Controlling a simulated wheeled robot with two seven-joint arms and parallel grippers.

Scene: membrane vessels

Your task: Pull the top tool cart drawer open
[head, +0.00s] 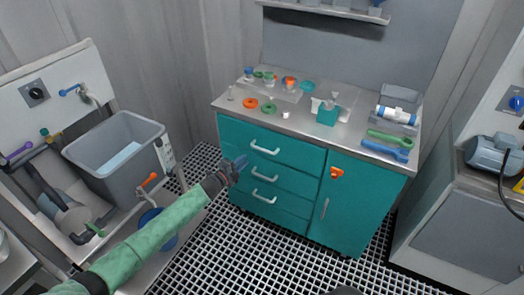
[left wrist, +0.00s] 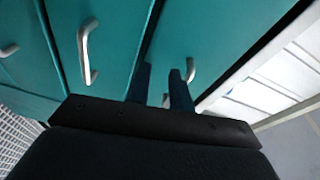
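The teal tool cart (head: 316,150) stands ahead with a stack of drawers on its left side. The top drawer (head: 300,153) looks closed, and its silver bar handle (head: 265,147) is bare in the head view. My left gripper (head: 238,166) is in front of the drawers, left of and slightly below that handle. In the left wrist view its two dark fingers (left wrist: 160,85) are apart with nothing held. The top handle (left wrist: 190,68) shows there partly behind the right finger; I cannot tell whether they touch.
A grey sink (head: 115,153) is left, a blue motor (head: 492,154) right. Grid floor lies in front.

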